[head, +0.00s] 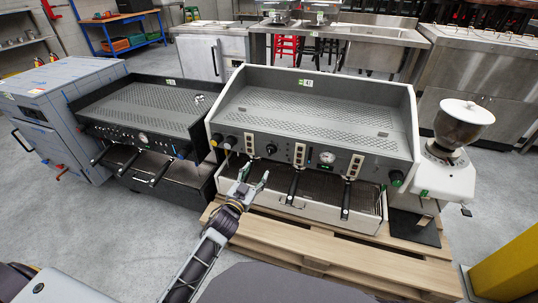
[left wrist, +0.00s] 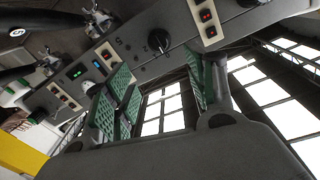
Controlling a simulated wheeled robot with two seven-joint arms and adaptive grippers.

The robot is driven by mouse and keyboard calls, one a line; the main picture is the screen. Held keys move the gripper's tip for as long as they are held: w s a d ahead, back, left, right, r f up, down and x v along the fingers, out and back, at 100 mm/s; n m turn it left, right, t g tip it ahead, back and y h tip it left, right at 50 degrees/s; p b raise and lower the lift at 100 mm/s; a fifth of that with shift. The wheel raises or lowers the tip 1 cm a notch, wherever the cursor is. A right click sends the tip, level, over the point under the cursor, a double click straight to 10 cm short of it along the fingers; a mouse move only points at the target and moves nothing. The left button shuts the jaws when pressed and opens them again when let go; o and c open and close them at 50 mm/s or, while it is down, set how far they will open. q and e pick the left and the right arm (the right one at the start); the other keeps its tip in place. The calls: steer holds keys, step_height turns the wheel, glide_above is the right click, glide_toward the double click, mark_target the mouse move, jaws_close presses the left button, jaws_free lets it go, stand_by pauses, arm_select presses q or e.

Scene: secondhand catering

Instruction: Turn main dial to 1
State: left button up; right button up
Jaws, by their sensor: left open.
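The white-sided espresso machine (head: 319,155) stands on a wooden pallet. My right gripper is not in view.
Two black-handled portafilters (head: 293,185) stick out below the panel, right of my left gripper. A black espresso machine (head: 150,118) stands to the left. A coffee grinder (head: 452,150) stands at the right. The wooden pallet (head: 330,247) extends in front.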

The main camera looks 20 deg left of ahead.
arm_select(q)
steer(key=shift+w, duration=0.2)
steer(key=b, duration=0.1)
glide_toward(269, 152)
steer(key=shift+w, duration=1.2)
steer(key=shift+w+d+b, duration=0.2)
steer(key=shift+w+b, duration=0.2)
steer(key=shift+w, duration=1)
steer(key=shift+w+d+b, duration=0.2)
steer(key=shift+w+b, duration=0.2)
steer(key=shift+w, duration=1)
steer(key=shift+w+d, duration=0.1)
steer(key=shift+w, duration=0.85)
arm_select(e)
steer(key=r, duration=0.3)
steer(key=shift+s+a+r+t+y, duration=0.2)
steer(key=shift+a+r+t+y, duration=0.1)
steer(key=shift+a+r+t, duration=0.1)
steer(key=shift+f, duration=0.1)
arm_select(q)
steer(key=shift+c, duration=0.4)
steer(key=c, duration=1)
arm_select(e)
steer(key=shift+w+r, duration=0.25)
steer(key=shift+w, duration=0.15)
